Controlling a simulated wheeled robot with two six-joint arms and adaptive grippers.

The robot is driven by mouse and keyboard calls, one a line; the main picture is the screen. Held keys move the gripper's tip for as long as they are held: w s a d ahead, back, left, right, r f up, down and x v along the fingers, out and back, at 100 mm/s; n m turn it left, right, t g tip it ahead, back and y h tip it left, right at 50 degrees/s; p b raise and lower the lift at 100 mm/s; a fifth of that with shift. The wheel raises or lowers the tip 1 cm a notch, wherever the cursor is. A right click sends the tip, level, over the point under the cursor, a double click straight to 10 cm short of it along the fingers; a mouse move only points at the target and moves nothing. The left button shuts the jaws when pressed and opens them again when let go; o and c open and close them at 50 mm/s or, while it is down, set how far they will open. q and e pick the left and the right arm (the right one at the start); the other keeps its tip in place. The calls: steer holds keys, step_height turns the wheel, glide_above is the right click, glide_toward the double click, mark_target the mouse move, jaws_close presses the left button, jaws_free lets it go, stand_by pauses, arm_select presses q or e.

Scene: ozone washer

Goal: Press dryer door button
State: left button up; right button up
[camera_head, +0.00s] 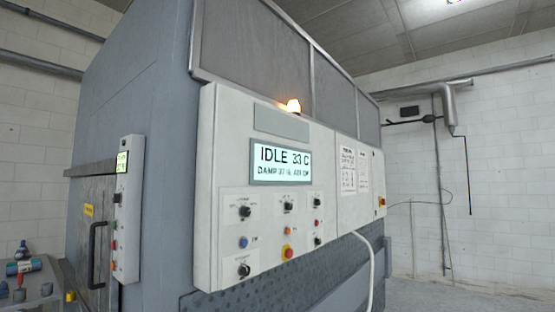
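The large grey machine (165,120) carries a white control panel (215,150) on its front. The panel display (281,163) reads "IDLE 33 C" with a smaller line below. Under it are several dark knobs, a blue button (243,242), an orange button (288,230) and a red button (288,252). A narrow side panel (131,205) with a small green display (122,162) and several small buttons is mounted beside a door with a black handle (97,255). Labels are too small to tell which is the door button. Neither gripper is in view.
An orange lamp (293,105) glows above the panel. A white hose (370,265) hangs in front of the machine's lower right. A grey surface with small items, including a blue cylinder (24,267), is at the lower left. Floor (440,295) at right looks clear.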

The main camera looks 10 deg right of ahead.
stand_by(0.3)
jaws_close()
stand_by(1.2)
